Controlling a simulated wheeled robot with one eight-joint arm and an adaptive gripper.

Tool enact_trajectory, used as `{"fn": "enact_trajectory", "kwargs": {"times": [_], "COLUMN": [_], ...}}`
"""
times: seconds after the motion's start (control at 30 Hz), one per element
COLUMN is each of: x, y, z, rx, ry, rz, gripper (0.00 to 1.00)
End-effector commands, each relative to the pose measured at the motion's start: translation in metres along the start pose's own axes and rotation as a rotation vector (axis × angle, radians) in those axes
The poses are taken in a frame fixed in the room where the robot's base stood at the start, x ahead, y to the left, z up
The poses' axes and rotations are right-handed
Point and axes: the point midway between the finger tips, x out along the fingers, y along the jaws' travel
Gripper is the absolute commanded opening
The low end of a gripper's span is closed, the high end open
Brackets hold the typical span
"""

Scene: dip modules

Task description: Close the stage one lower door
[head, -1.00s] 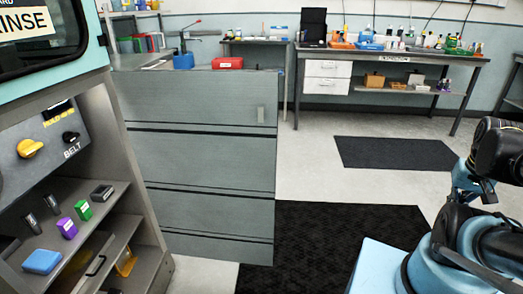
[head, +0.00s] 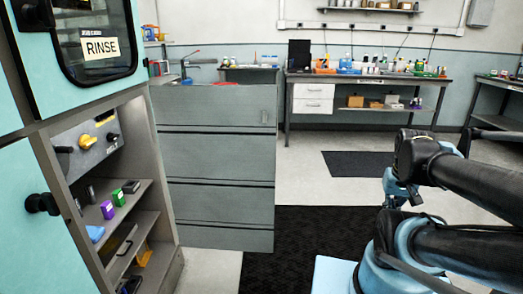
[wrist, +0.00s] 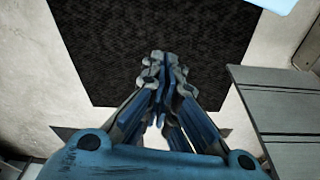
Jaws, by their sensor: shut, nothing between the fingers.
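A teal lower door (head: 42,240) with a black knob (head: 40,203) fills the lower left of the head view. No label showing on it tells which stage it belongs to. Beside it is an open grey compartment with shelves (head: 132,218). Above is a teal upper door (head: 95,88) with a window marked RINSE. My gripper (wrist: 163,62) is shut and empty in the wrist view, above a dark floor mat (wrist: 150,30). It touches no door there. In the head view my arm is at the right; the fingertips cannot be made out.
A grey panelled unit (head: 215,155) with horizontal grooves stands right of the compartment; its grey panels also show at the right in the wrist view (wrist: 270,95). A black mat (head: 300,235) lies on open floor. A workbench (head: 365,78) with bottles stands at the back.

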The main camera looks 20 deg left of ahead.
Motion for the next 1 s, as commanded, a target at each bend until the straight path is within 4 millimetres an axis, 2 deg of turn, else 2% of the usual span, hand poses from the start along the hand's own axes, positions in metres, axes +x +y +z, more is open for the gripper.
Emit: {"fn": "enact_trajectory", "kwargs": {"times": [0.27,0.33,0.43,0.67,1.0], "x": [0.0,-0.006,-0.011,-0.031,-0.059], "y": [0.0,-0.001,-0.007,-0.04,-0.101], "z": [0.0,0.006,0.001,-0.036,-0.105], "rx": [0.0,0.0,0.001,0.007,0.008], "ry": [0.0,0.01,0.006,-0.027,-0.09], "rz": [0.0,-0.004,-0.025,-0.147,-0.374], "gripper": [0.0,0.0,0.0,0.0,0.0]}}
